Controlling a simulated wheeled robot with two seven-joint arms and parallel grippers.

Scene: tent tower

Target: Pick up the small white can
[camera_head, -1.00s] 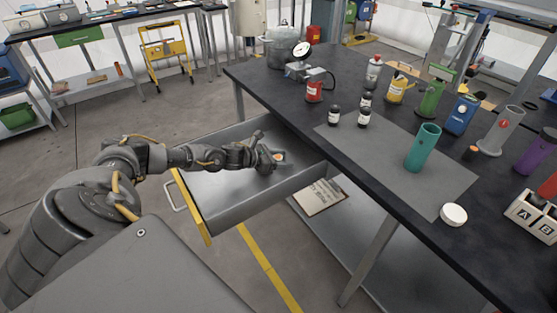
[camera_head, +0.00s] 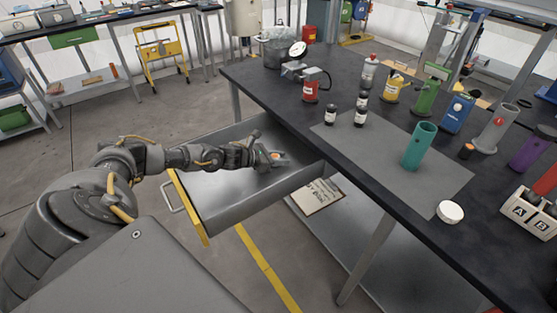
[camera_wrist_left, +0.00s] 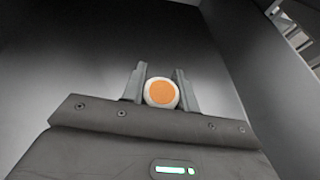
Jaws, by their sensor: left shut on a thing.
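The small white can (camera_wrist_left: 161,93) has an orange top and shows in the left wrist view between the two fingers of my left gripper (camera_wrist_left: 160,88). The fingers touch it on both sides, and the gripper is shut on it. In the head view the left gripper (camera_head: 275,158) is inside the open drawer (camera_head: 225,190), and the can's orange top (camera_head: 275,155) shows small between its fingers. I cannot tell whether the can still touches the drawer floor. My right gripper is not in view.
The drawer's walls stand close around my left arm. The dark workbench (camera_head: 400,210) above it holds a teal cylinder (camera_head: 420,146), a white round lid (camera_head: 450,212), a red can (camera_head: 310,92), several small dark bottles and an A/B box (camera_head: 528,215). A clipboard (camera_head: 318,197) lies on the lower shelf.

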